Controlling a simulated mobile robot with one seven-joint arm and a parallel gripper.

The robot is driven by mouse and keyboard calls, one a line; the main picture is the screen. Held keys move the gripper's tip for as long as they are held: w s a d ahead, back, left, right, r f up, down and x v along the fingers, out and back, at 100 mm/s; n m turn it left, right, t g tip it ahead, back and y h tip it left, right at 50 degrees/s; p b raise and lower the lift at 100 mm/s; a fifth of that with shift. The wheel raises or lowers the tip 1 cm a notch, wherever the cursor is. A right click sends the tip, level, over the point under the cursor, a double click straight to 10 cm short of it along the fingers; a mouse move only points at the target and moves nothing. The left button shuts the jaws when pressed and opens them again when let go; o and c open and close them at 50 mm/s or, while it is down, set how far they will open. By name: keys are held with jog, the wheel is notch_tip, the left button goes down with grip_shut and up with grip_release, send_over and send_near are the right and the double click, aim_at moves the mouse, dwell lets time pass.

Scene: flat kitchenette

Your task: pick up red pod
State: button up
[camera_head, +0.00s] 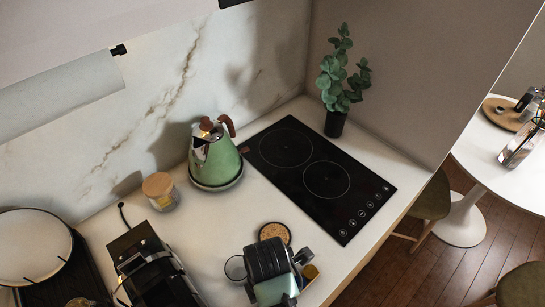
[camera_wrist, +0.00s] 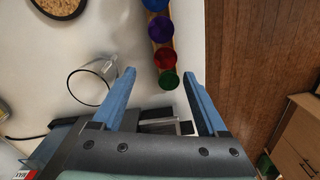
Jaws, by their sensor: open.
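The red pod (camera_wrist: 165,58) sits in a short row of pods on a narrow wooden holder near the counter's edge, in the wrist view. A green pod (camera_wrist: 168,79) is beside it on the near side, and a purple pod (camera_wrist: 161,28) on the far side. My gripper (camera_wrist: 158,73) is open and empty. Its two blue fingers lie either side of the row's near end in the picture; their height above the pods is unclear. In the head view my arm hides the fingers and most of the holder (camera_head: 311,272).
A clear glass (camera_wrist: 92,82) is close to the left finger. A round cork-like disc (camera_head: 274,232) lies behind my arm. A green kettle (camera_head: 217,160), a lidded jar (camera_head: 160,191) and a black hob (camera_head: 318,176) are farther back. The counter drops off at the right.

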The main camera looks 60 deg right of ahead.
jog(key=shift+s+f, duration=0.3)
jog(key=shift+f, duration=0.15)
jog(key=shift+s+d+f+p, duration=0.15)
jog(key=shift+f+p, duration=0.25)
jog(key=shift+f, duration=0.8)
jog(key=shift+s+f+p, duration=0.15)
jog(key=shift+f+p, duration=0.2)
jog(key=shift+f, duration=0.8)
grip_shut()
